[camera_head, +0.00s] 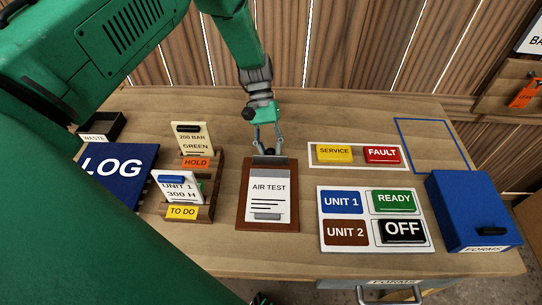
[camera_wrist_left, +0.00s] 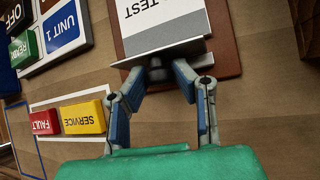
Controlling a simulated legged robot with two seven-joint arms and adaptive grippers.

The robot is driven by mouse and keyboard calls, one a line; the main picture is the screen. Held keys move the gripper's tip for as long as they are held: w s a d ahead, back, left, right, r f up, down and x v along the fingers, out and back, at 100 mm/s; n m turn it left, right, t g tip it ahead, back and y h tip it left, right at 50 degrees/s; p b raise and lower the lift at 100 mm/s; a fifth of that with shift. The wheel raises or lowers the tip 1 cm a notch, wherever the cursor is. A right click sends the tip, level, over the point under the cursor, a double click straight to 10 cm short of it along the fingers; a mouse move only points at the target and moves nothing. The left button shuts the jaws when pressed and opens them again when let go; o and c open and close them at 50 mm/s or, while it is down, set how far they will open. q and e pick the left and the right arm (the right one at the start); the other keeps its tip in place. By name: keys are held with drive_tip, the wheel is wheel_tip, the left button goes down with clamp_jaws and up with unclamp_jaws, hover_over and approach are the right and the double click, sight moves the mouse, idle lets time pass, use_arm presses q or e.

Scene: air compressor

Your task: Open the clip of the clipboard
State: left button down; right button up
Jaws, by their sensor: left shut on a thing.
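The brown clipboard (camera_head: 243,205) lies on the workbench in the middle of the head view, with a white AIR TEST sheet (camera_head: 268,190) on it. Its grey metal clip (camera_head: 270,160) is at the far edge and also shows in the left wrist view (camera_wrist_left: 165,52). My left gripper (camera_head: 267,149) reaches down from behind the board. Its fingers (camera_wrist_left: 160,72) are closed around a small dark knob (camera_wrist_left: 156,72) at the back of the clip. The fingertips partly hide the knob. I cannot tell how far the clip is raised.
SERVICE and FAULT blocks (camera_head: 357,154), a sign board (camera_head: 375,248) and a blue FORMS box (camera_head: 470,210) are to the right. A wooden wall is behind the bench.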

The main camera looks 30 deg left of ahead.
use_arm(q)
drive_tip(key=shift+w+a+f+g+h+b, duration=0.2)
drive_tip(key=shift+g+h+b, duration=0.15)
drive_tip(key=shift+b, duration=0.45)
drive_tip(key=shift+w+a+f+g+h+b, duration=0.1)
drive_tip(key=shift+w+g+h+b, duration=0.15)
drive_tip(key=shift+g+b, duration=0.4)
drive_tip(key=shift+d, duration=0.1)
drive_tip(key=c, duration=1.3)
unclamp_jaws()
drive_tip(key=shift+c, duration=0.2)
drive_tip(key=shift+w+a+r, duration=0.1)
drive_tip(key=shift+a+r, duration=0.05)
drive_tip(key=shift+a, duration=0.1)
drive_tip(key=v, duration=1.1)
drive_tip(key=shift+a, duration=0.25)
drive_tip(key=shift+w, duration=0.1)
